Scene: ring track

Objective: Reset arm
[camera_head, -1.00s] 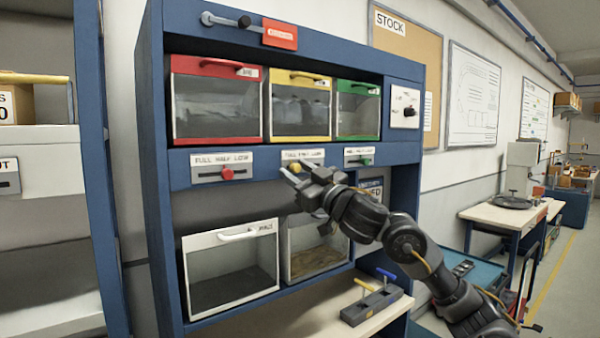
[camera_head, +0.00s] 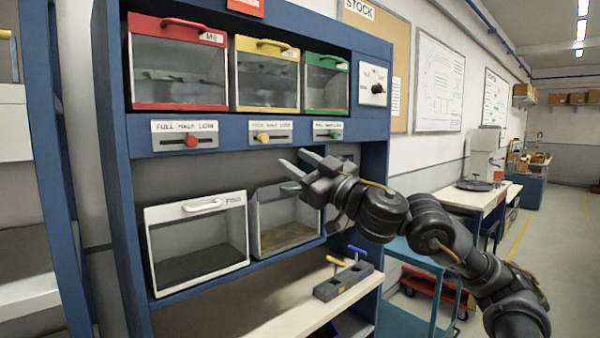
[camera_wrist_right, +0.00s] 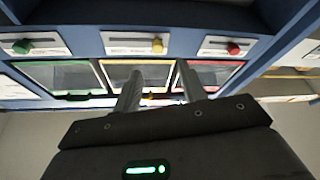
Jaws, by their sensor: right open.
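My right gripper (camera_head: 291,170) is open and empty in the head view, in front of the blue shelf unit (camera_head: 110,190), below the row of slide knobs. Its two fingers also show in the right wrist view (camera_wrist_right: 158,82), pointing toward the unit with nothing between them. My right arm reaches in from the lower right. My left gripper is in neither view.
Red (camera_head: 178,104), yellow (camera_head: 267,106) and green (camera_head: 325,106) framed bins sit above red (camera_head: 190,141), yellow (camera_head: 263,138) and green (camera_head: 334,135) knobs. Two lower bins include a white one (camera_head: 197,290). A grey block with levers (camera_head: 342,282) lies on the worktop (camera_head: 285,325).

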